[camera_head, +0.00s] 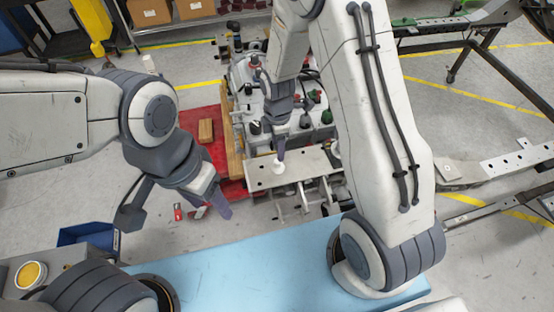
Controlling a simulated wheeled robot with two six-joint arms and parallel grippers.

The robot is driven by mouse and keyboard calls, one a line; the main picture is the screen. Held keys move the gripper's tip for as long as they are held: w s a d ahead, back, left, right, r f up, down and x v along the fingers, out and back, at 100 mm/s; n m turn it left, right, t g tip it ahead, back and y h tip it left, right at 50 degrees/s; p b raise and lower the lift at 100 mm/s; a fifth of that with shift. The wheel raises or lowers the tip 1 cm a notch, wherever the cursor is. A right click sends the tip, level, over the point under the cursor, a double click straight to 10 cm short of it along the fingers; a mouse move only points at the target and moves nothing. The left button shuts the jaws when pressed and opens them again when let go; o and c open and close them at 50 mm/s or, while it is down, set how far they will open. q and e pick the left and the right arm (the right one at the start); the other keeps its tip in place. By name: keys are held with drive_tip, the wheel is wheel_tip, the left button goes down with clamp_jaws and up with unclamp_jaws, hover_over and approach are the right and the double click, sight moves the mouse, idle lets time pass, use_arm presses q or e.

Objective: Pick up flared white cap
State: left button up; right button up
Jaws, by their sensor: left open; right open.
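A flared white cap (277,167) stands on the light metal plate (262,178) of the chassis fixture. My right gripper (281,153) is open and points down at it. One dark fingertip is right at the cap's top edge; I cannot tell whether it touches. The other finger is not clear to see. My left gripper (177,212) is open and empty, low over the floor to the left of the plate, with its two dark fingers spread wide.
A machine block (310,112) with several knobs stands behind the plate. A red mat (204,128) with a wooden block (206,130) lies left of it. A light blue surface (240,268) is in front. A blue bin (88,235) stands at lower left. Metal rails (505,165) extend at right.

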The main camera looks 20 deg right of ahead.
sight(278, 165)
wheel_tip(278, 165, down, 3)
drive_tip(key=shift+r+p, duration=0.1)
drive_tip(key=shift+p, duration=0.2)
drive_tip(key=shift+f+p, duration=0.4)
wheel_tip(278, 165, down, 4)
drive_tip(key=shift+r+p, duration=0.1)
drive_tip(key=shift+p, duration=0.9)
drive_tip(key=shift+f, duration=0.4)
clamp_jaws()
